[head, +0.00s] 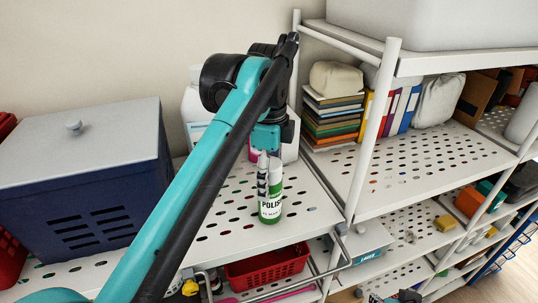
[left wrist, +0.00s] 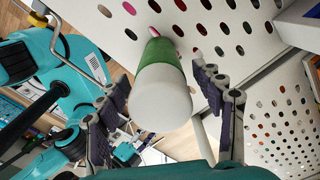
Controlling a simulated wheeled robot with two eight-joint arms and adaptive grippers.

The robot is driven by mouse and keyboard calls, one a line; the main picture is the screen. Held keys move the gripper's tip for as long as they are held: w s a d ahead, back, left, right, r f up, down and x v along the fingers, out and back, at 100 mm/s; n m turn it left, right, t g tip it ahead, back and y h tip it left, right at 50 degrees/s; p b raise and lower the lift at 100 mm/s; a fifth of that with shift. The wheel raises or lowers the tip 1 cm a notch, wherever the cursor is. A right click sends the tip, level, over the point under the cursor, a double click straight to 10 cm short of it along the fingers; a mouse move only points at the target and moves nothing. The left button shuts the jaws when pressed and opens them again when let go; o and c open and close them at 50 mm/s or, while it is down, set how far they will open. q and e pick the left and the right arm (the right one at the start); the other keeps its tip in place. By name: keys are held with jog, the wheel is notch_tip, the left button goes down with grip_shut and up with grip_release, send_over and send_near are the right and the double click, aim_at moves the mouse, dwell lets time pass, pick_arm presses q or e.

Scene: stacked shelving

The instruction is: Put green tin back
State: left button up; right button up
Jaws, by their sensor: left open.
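The green tin (head: 270,205) is a white and green can labelled POLISH, with a pale top. It stands upright on the perforated white shelf (head: 225,228), near the front edge. My left gripper (head: 265,165) is open above and around the upper part of the tin, with one finger beside its left side. In the left wrist view, the tin's white top (left wrist: 160,100) and green body lie between the two spread fingers, with gaps on both sides. A black and teal part at the bottom edge of the head view may be my right gripper (head: 396,297); its fingers are not clear.
A dark blue box with a grey lid (head: 90,165) stands left on the shelf. White containers (head: 196,105) are behind my arm. A white post (head: 372,130) rises to the right. A red basket (head: 268,268) is below. The shelf around the tin is mostly bare.

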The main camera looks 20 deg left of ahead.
pick_arm(q)
notch_tip(320, 180, up, 10)
jog(key=shift+f+b, duration=0.1)
jog(key=shift+b, duration=0.25)
